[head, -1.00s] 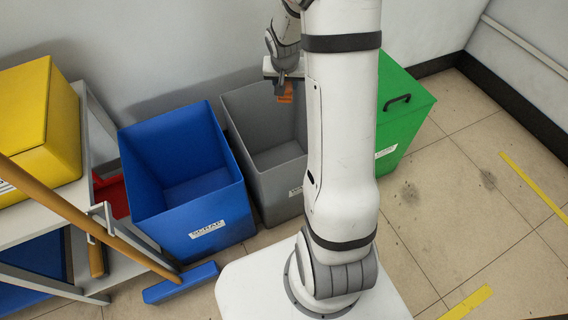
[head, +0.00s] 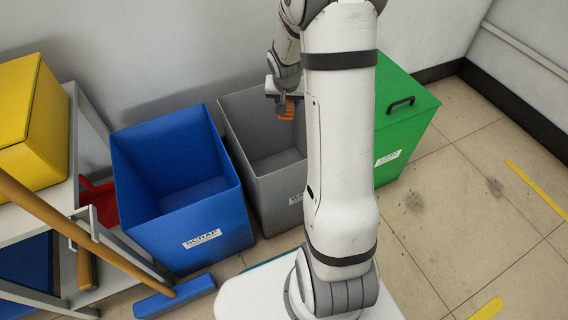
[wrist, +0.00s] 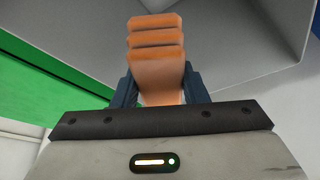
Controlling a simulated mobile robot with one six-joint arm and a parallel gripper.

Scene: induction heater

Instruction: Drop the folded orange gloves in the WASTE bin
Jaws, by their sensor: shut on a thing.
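The folded orange gloves (head: 287,110) hang from my gripper (head: 281,98) over the open grey bin. In the wrist view the gloves (wrist: 156,52) show as a stacked orange bundle between the two dark blue fingers of my gripper (wrist: 160,85), which is shut on them. The grey bin (head: 281,184) stands between the blue and green bins, and its label is partly hidden by my arm. Its inside looks empty where I can see it. In the wrist view the grey bin's wall (wrist: 235,45) lies behind the gloves.
The open blue bin (head: 215,218) labelled SCRAP is to the left. A lidded green bin (head: 398,135) is to the right. A shelf with a yellow box (head: 30,120) and a broom with a blue head (head: 175,297) stand at the left. The floor at right is clear.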

